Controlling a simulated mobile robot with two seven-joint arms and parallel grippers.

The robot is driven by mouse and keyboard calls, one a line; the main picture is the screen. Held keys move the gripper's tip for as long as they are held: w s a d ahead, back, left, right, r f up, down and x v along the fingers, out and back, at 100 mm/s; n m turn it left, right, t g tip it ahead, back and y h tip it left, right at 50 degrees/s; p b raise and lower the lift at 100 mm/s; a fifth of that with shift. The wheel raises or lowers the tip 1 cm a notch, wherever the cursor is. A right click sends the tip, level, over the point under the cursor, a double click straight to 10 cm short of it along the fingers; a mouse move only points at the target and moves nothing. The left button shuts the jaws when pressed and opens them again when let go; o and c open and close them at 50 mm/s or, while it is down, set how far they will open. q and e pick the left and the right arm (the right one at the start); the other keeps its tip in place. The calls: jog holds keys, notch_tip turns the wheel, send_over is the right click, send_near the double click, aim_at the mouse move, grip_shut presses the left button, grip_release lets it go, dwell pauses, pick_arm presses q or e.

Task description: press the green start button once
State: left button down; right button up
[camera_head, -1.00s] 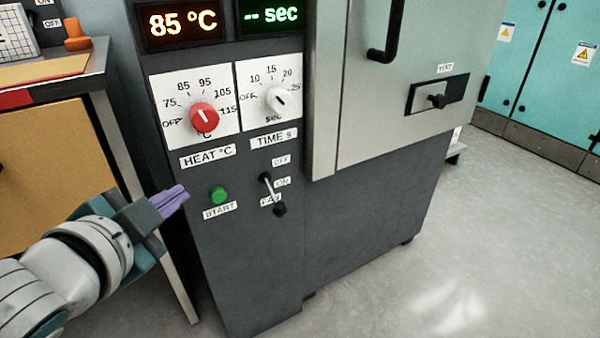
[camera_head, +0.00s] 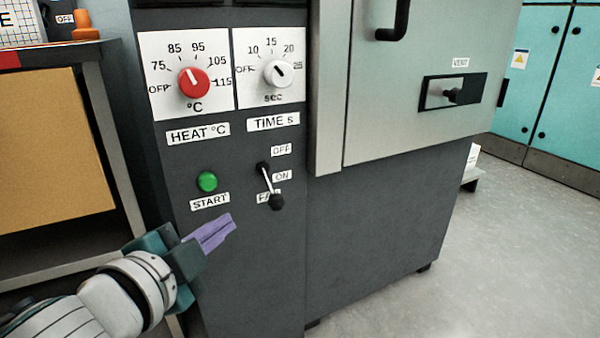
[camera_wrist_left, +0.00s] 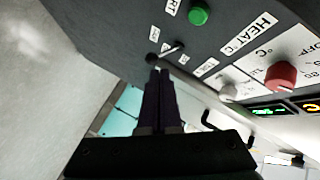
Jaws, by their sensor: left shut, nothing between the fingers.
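The green start button (camera_head: 207,181) is on the dark grey machine front, just above its START label (camera_head: 210,200). It also shows at the top of the left wrist view (camera_wrist_left: 198,15). My left gripper (camera_head: 226,228) is shut and empty, its purple fingers together. In the head view its tips are below and slightly right of the button, apart from it. In the left wrist view the fingers (camera_wrist_left: 160,78) point toward the panel near the fan lever. My right gripper is not in view.
The fan lever (camera_head: 269,187) sticks out right of the button. The red heat knob (camera_head: 194,83) and white time knob (camera_head: 278,74) are above. A bench (camera_head: 100,120) stands left of the machine. A door with a black handle (camera_head: 399,20) is upper right.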

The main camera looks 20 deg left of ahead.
aim_at(216, 186)
pick_arm(q)
jog(key=shift+w+a+b, duration=0.4)
jog(key=shift+w+a, duration=1)
jog(key=shift+a, duration=0.3)
jog(key=shift+w+a+b, duration=0.35)
jog(key=shift+w+a, duration=1.05)
jog(key=shift+a, duration=0.25)
jog(key=shift+w+a, duration=0.3)
jog(key=shift+w+a, duration=0.4)
jog(key=shift+a, duration=0.05)
dwell(0.5)
jog(key=shift+s+d, duration=0.1)
dwell(0.3)
jog(key=shift+s+d+p, duration=0.3)
jog(key=shift+s+d, duration=0.3)
jog(key=shift+d, duration=0.05)
jog(key=shift+s+d+p, duration=0.7)
jog(key=shift+s+d, duration=0.9)
jog(key=shift+d, duration=0.3)
